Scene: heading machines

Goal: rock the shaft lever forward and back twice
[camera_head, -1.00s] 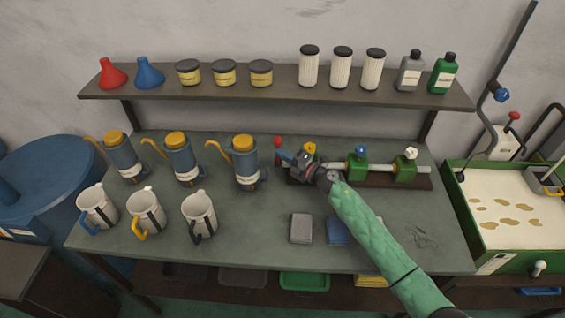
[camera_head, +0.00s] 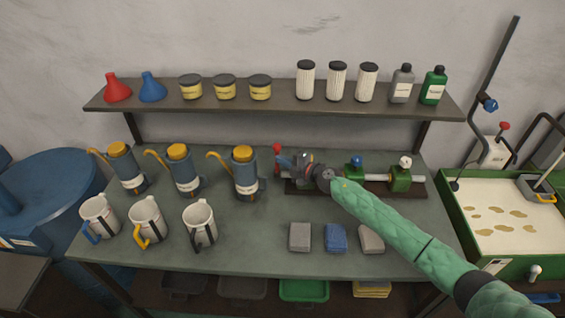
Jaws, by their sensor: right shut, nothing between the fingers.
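The shaft assembly (camera_head: 378,190) lies on a dark base at the back right of the bench. It has a light shaft, green blocks (camera_head: 399,178), and blue and white knobs. A lever with a red knob (camera_head: 277,148) stands upright at its left end. My right gripper (camera_head: 284,161) is at that end, just right of the red-knobbed lever. It is shut with nothing held; whether it touches the lever cannot be told. My right wrist and green-sleeved forearm hide part of the shaft's left half. My left gripper is not in view.
Several oil cans (camera_head: 186,172) and mugs (camera_head: 146,220) stand on the left of the bench. A shelf (camera_head: 280,109) with jars, filters and bottles hangs above. A green tray (camera_head: 476,244) stands at the right.

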